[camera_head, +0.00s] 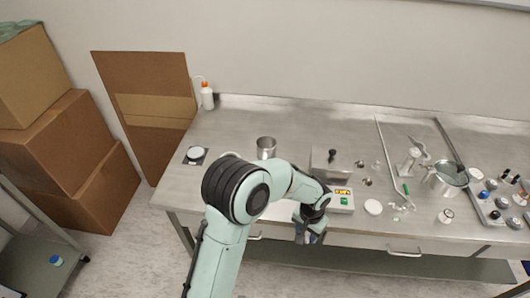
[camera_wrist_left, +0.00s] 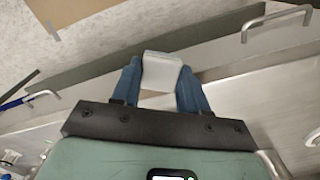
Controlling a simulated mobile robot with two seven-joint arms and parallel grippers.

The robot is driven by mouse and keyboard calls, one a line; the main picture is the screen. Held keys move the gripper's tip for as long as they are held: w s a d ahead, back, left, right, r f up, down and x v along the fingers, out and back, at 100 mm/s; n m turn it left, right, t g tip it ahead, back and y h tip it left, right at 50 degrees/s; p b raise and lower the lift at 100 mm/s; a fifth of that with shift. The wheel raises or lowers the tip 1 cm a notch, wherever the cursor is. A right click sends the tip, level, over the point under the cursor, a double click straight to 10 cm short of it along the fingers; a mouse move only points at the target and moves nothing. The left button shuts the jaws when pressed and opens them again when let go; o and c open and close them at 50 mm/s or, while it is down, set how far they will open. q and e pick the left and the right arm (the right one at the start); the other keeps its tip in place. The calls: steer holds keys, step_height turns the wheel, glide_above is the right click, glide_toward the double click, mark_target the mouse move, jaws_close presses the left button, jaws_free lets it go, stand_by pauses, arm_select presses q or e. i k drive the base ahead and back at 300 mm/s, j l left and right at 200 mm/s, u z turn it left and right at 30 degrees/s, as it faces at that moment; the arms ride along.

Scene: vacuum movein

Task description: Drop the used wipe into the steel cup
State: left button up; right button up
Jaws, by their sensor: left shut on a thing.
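The steel cup (camera_head: 266,147) stands upright on the steel bench, left of centre in the head view. My left arm reaches over the bench's front edge, and its gripper (camera_head: 308,237) points down in front of the drawers, to the right of the cup and nearer than it. In the left wrist view the blue fingers of my left gripper (camera_wrist_left: 160,88) are shut on a white, folded-looking piece, the wipe (camera_wrist_left: 161,70). The wipe is hard to make out in the head view. My right gripper is not in view.
The bench (camera_head: 240,122) has free room around the cup. A white-and-orange bottle (camera_head: 207,96) is at the back left. A drawer handle (camera_head: 405,253) juts from the front. Cardboard boxes (camera_head: 62,145) stand far left.

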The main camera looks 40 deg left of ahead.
mark_target(267, 155)
steer(key=l+u, duration=0.1)
steer(key=u, duration=0.95)
steer(key=i+l, duration=0.05)
